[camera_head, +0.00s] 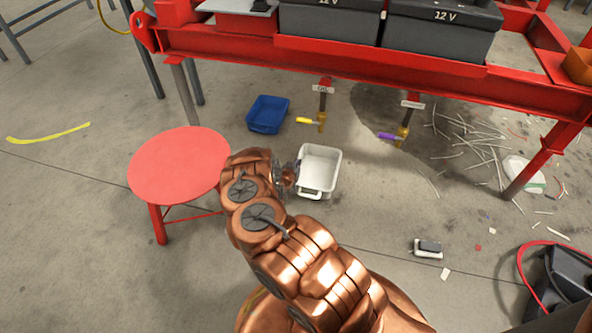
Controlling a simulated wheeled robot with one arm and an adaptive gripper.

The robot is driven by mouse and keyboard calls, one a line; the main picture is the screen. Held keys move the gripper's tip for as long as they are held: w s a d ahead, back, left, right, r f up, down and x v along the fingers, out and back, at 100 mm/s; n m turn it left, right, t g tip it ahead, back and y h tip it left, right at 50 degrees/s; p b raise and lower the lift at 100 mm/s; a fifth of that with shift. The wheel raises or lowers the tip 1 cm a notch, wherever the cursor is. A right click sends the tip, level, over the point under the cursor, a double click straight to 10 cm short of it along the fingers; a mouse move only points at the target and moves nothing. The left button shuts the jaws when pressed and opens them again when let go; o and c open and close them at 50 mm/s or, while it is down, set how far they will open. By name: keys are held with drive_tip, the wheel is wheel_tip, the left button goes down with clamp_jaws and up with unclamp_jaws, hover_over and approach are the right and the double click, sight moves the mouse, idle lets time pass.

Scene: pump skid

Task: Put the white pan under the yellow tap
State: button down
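The white pan (319,166) is an open, empty rectangular tray with a handle at its near end. It appears to be on the concrete floor in the middle of the view, nearer to me than the taps. The tap with the yellow handle (306,121) hangs below the red frame, beyond the pan in the picture. My gripper (293,173) is at the pan's left side, close to its wall. Its fingers are small and partly hidden by my copper arm, so I cannot tell whether they touch or grip the pan.
A blue tray (267,114) is on the floor left of the yellow tap. A purple-handled tap (393,136) hangs to its right. A red round stool (179,163) stands left of my arm. The red skid frame (330,62) spans above. White scraps (478,142) litter the right.

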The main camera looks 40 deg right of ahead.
drive_tip(key=shift+w+d+f+b, duration=0.1)
drive_tip(key=shift+w+f+b, duration=0.1)
drive_tip(key=shift+f+b, duration=0.3)
drive_tip(key=shift+w+d+f+b, duration=0.1)
drive_tip(key=shift+w+f+b, duration=0.15)
drive_tip(key=shift+f, duration=0.4)
drive_tip(key=shift+w+d+f+b, duration=0.15)
drive_tip(key=shift+f+b, duration=0.25)
drive_tip(key=shift+f, duration=0.2)
drive_tip(key=shift+a, duration=0.1)
drive_tip(key=shift+f, duration=0.15)
drive_tip(key=c, duration=1.3)
unclamp_jaws()
